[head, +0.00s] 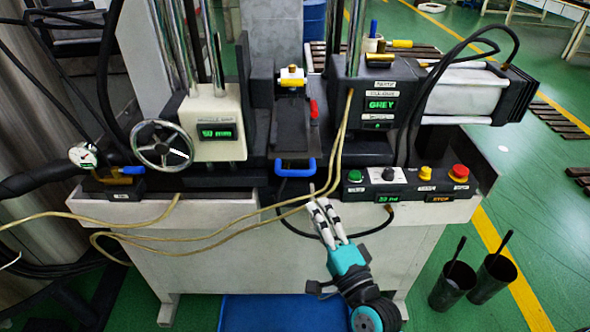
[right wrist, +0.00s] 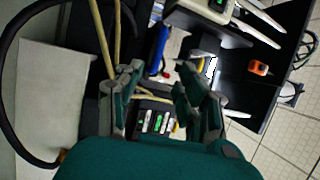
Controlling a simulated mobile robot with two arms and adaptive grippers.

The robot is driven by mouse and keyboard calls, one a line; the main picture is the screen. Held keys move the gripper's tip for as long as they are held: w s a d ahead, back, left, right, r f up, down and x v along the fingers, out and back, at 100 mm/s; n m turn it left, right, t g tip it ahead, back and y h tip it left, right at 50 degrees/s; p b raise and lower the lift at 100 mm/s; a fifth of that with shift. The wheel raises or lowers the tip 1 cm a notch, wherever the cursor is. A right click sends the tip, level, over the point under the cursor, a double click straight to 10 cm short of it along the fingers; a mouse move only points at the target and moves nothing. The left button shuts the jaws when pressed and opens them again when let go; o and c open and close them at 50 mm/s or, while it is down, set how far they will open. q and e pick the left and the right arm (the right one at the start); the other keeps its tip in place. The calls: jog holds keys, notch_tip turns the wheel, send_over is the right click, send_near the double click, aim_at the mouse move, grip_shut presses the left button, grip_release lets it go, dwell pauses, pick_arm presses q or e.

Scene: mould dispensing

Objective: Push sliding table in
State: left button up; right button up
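In the right wrist view the fingers (right wrist: 160,75) are spread with a clear gap. A blue piece (right wrist: 158,50) shows beyond them; I cannot tell if it is the handle. My left gripper is not in view.
Yellow hoses (head: 240,215) hang across the machine's front near my right gripper. A control panel (head: 410,182) with green, yellow and red buttons sits to the right. A handwheel (head: 162,143) is at left. Two dark cups (head: 452,287) stand on the floor at right.

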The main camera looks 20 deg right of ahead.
send_near(295, 173)
jog(key=x, duration=0.4)
jog(key=p+x, duration=0.1)
jog(key=x, duration=0.5)
jog(key=shift+w+d+f, duration=0.1)
jog(key=shift+w+f, duration=0.15)
jog(key=shift+f, duration=0.05)
grip_shut()
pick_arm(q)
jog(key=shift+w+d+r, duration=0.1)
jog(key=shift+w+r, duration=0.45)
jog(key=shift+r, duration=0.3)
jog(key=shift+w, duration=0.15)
